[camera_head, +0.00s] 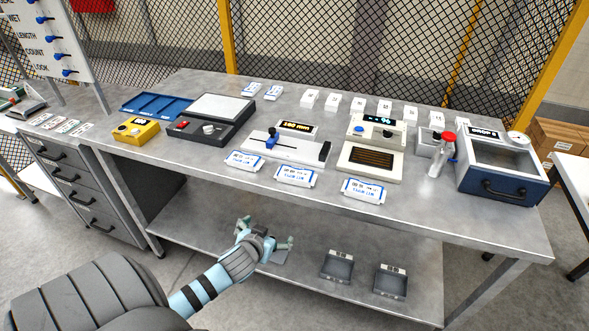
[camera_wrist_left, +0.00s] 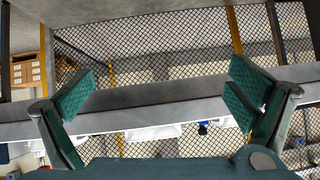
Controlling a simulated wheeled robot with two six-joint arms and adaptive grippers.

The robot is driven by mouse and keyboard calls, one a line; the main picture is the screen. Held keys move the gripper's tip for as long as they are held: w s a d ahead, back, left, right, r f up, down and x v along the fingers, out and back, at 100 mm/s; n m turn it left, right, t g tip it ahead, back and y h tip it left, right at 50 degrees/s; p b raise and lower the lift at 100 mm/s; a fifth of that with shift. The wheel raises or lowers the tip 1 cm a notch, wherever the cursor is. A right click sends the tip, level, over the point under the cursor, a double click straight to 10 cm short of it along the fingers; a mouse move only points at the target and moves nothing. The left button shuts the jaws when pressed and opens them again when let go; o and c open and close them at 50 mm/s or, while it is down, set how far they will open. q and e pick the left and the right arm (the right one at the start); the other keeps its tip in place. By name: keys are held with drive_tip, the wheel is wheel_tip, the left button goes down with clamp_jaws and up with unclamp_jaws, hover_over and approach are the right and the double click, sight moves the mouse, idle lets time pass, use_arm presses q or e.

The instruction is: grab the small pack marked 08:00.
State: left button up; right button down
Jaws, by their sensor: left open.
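Three small white packs with blue print lie along the front of the steel bench: a left pack (camera_head: 245,160), a middle pack (camera_head: 296,176) and a right pack (camera_head: 364,190). Two similar packs, a left one (camera_head: 251,89) and a right one (camera_head: 273,92), lie at the back left. The print is too small for me to tell which is marked 08:00. My left gripper (camera_head: 265,241) is open and empty, in front of the bench and apart from the packs. In the left wrist view its fingers (camera_wrist_left: 165,92) are spread wide. My right gripper is not in view.
The bench (camera_head: 420,218) also holds a yellow device (camera_head: 136,131), a black-framed scale (camera_head: 212,120), a slider fixture (camera_head: 285,147), a heater-like plate (camera_head: 370,160), a red-capped bottle (camera_head: 441,155) and a blue drop box (camera_head: 502,170). Small trays (camera_head: 338,266) sit on the lower shelf. The bench's front strip is clear.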

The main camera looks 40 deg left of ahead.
sight(295, 175)
use_arm(q)
drive_tip(key=w+d+r+n+t, duration=0.1)
drive_tip(key=w+r+t, duration=0.2)
drive_tip(key=r, duration=1.1)
drive_tip(key=shift+y, duration=0.3)
drive_tip(key=x, duration=0.4)
drive_tip(key=b+x, duration=0.1)
drive_tip(key=x, duration=0.3)
drive_tip(key=d+b+x, duration=0.1)
drive_tip(key=x, duration=0.4)
drive_tip(key=shift+w+a+f, duration=0.1)
drive_tip(key=shift+w, duration=0.25)
drive_tip(key=c, duration=1)
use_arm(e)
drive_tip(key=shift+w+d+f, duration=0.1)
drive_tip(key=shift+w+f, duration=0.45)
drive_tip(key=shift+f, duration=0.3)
